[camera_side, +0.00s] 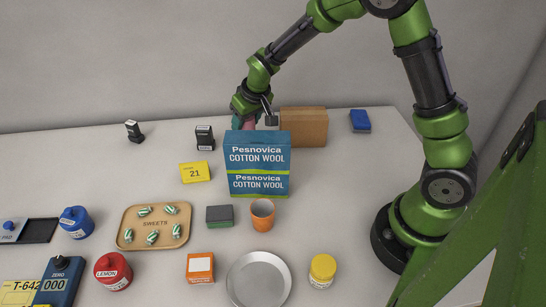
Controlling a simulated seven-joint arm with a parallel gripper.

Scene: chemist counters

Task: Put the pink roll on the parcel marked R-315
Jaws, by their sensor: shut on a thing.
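My gripper (257,113) reaches down behind the cotton wool box (257,156), which hides its lower part. It is shut on the pink roll (248,124), of which only a small pink patch shows above the box's top edge. A brown parcel (304,127) stands just right of my gripper, partly behind the box. No marking can be read on it, so I cannot tell whether it is R-315.
A yellow card marked 21 (195,172) and a black stamp (205,138) are left of the box. A sweets tray (128,236), an orange cup (263,214) and a metal dish (233,285) are in front. A blue block (360,121) lies right of the parcel.

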